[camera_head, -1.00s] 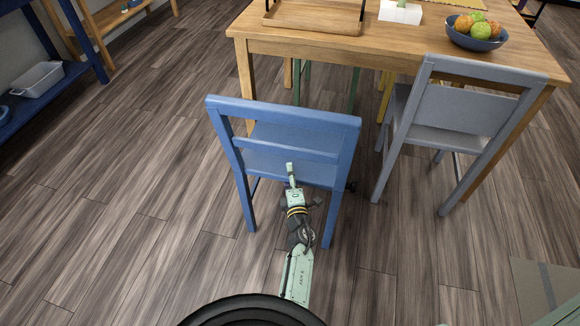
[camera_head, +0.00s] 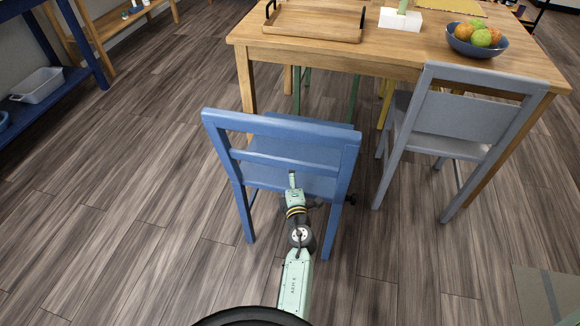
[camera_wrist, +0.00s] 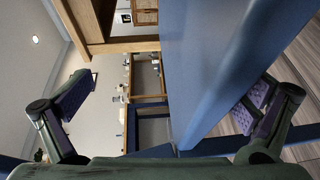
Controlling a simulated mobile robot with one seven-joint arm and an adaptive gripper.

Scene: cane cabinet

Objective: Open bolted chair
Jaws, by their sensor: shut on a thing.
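The blue chair (camera_head: 280,135) stands upright at the near side of the wooden table (camera_head: 400,60), its back toward me and its seat showing beyond the slats. My gripper (camera_head: 292,180) is low at the chair's back, shut on part of the chair. In the wrist view a broad blue part of the chair (camera_wrist: 235,50) runs between the fingers of my gripper (camera_wrist: 170,105). The right finger lies close against it; the left finger's contact is hard to make out. No bolt can be made out on the chair.
A grey chair (camera_head: 465,115) stands to the right. On the table are a wooden tray (camera_head: 312,34), a white block (camera_head: 400,20) and a fruit bowl (camera_head: 475,48). A blue shelf (camera_head: 75,80) stands at the far left. The floor between shelf and blue chair is clear.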

